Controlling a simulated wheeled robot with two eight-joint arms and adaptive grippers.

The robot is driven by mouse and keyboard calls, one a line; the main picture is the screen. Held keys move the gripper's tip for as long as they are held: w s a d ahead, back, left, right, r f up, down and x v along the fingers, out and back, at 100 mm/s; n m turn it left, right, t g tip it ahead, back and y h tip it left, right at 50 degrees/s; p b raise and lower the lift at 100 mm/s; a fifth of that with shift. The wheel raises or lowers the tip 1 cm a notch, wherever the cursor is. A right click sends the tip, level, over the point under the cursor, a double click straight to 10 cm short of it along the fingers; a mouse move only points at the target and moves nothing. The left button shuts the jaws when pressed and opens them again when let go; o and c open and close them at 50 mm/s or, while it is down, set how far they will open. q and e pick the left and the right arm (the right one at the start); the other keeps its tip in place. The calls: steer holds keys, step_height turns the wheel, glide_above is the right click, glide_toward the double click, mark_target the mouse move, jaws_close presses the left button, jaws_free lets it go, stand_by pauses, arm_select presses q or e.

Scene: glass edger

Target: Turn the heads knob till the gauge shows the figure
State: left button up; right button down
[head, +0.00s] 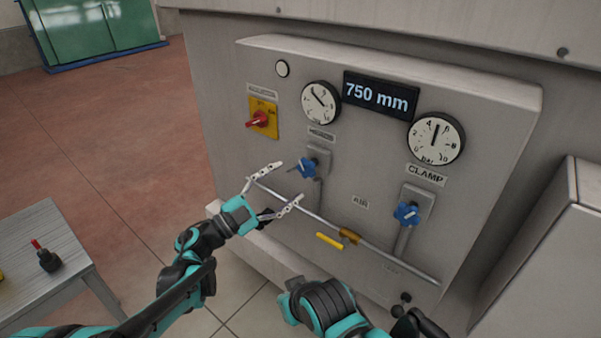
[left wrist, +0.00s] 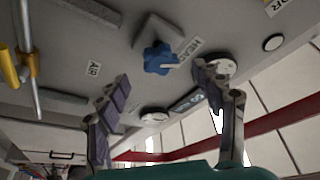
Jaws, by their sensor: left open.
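The heads knob is a blue star-shaped knob (head: 307,168) on a grey plate under the left gauge (head: 320,102). This round white gauge has a dark needle slanting to the upper left; its numbers are too small to read. A dark display (head: 381,95) beside it reads 750 mm. My left gripper (head: 291,181) is open in front of the panel, left of and below the knob. In the left wrist view the knob (left wrist: 158,58) lies ahead of my open fingers (left wrist: 162,88), seemingly apart from them, with the HEADS label next to it.
A second gauge (head: 436,138), marked CLAMP, has its own blue knob (head: 408,213) below. A red-and-yellow switch (head: 260,118) is at the left. A pipe with a brass fitting (head: 349,236) and yellow lever (head: 329,241) crosses below. A small table (head: 45,245) stands at the left.

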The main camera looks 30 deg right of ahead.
arm_select(q)
steer(key=shift+v, duration=2.35)
steer(key=shift+r, duration=0.1)
steer(key=w+a+r+n+t+y+b, duration=0.1)
steer(key=w+a+r+n+t+y, duration=0.25)
steer(key=a+n+t, duration=0.2)
steer(key=w+a+r+n+t+y, duration=0.2)
steer(key=w+a+r+n+t, duration=0.2)
steer(key=a+t, duration=0.25)
steer(key=w+a+n+t+y, duration=0.1)
steer(key=a+n+t+y, duration=0.4)
steer(key=a+n+y, duration=0.6)
steer(key=s+a+f+n+g+y+b, duration=0.1)
steer(key=s+a+f+n+g+y, duration=0.15)
steer(key=s+a+f, duration=0.45)
steer(key=s+a+f+n+g+y+b, duration=0.1)
steer(key=s+a+f+n+g+y, duration=0.2)
steer(key=s+a+f, duration=0.5)
steer(key=s+a+f+g+h, duration=0.1)
steer(key=s+f+g, duration=0.5)
steer(key=s+f, duration=0.5)
steer(key=shift+a+f+g, duration=0.3)
steer(key=shift+f+g, duration=0.05)
steer(key=shift+w, duration=0.1)
